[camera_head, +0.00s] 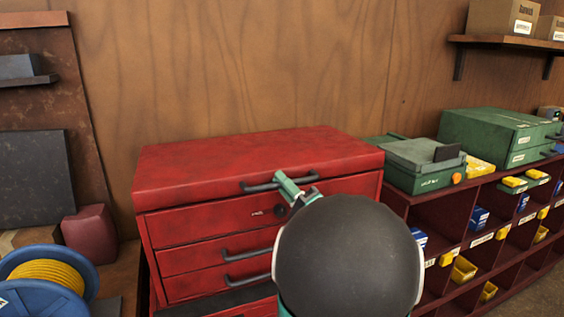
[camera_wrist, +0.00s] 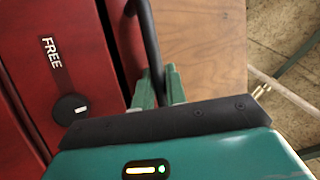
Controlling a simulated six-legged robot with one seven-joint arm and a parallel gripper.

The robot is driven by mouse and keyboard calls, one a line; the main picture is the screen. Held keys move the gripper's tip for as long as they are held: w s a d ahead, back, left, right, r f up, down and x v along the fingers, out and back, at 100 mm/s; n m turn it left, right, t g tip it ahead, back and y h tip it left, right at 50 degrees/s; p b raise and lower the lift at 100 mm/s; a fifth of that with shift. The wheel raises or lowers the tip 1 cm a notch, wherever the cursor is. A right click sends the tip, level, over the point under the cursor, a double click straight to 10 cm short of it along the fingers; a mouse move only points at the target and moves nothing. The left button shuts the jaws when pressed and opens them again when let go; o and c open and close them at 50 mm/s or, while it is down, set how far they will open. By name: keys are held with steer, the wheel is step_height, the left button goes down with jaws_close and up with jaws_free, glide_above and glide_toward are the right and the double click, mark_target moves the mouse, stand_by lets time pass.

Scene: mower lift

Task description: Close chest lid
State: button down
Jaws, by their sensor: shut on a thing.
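The red chest (camera_head: 180,228) stands against the wooden wall. Its lid (camera_head: 250,158) looks flat on top of the chest; I cannot tell whether a thin gap is left. My gripper (camera_head: 289,186) is shut on the dark lid handle (camera_head: 258,187) at the front edge. In the wrist view the green fingers (camera_wrist: 158,88) are around the handle bar (camera_wrist: 149,40). A dark round knob (camera_wrist: 70,108) and a label reading "FREE" (camera_wrist: 50,52) are on the chest front. My arm hides the chest's lower right front.
Drawers with dark handles (camera_head: 247,254) are below the lid. A dark red shelf (camera_head: 440,213) with green cases (camera_head: 430,165) and yellow bins (camera_head: 463,269) is at right. A blue cable reel (camera_head: 35,300) and a red block (camera_head: 88,228) are at left.

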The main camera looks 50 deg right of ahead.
steer(key=shift+f, duration=0.65)
steer(key=shift+f, duration=0.1)
steer(key=c, duration=1.7)
jaws_free()
steer(key=shift+s+f, duration=0.1)
steer(key=shift+v, duration=6.75)
steer(key=shift+s, duration=0.1)
steer(key=shift+a, duration=0.1)
